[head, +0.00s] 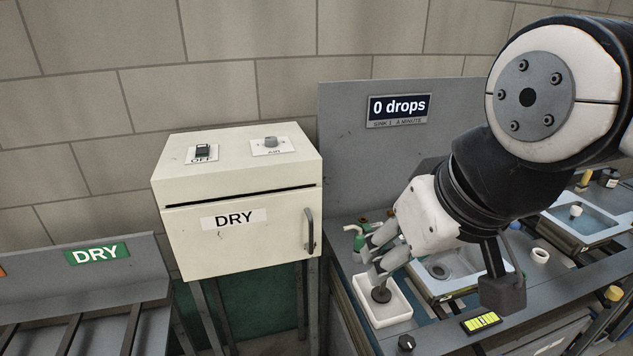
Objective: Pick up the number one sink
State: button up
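A sink with a pale rim and a round dark drain (440,271) sits in the counter below the "0 drops" sign (398,108), whose smaller line reads "SINK 1 A MINUTE". No number is legible on the sink itself. My gripper (372,262) points down-left, to the left of this sink, above a small white tray (401,317). A dark round piece (381,294) shows in the tray just below the fingertips. I cannot tell whether the fingers touch or hold it. My wrist and forearm hide part of the counter and the sink's far right side.
A cream box labelled DRY (240,245) stands left of the counter. A second sink (586,222) lies at the right. A white ring (540,256), a yellow display (481,322) and a black knob (406,343) sit on the counter. A green-labelled DRY rack (97,253) is far left.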

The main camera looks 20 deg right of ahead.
aim_at(449, 275)
jog(key=i+l, duration=0.1)
jog(key=l, duration=1.55)
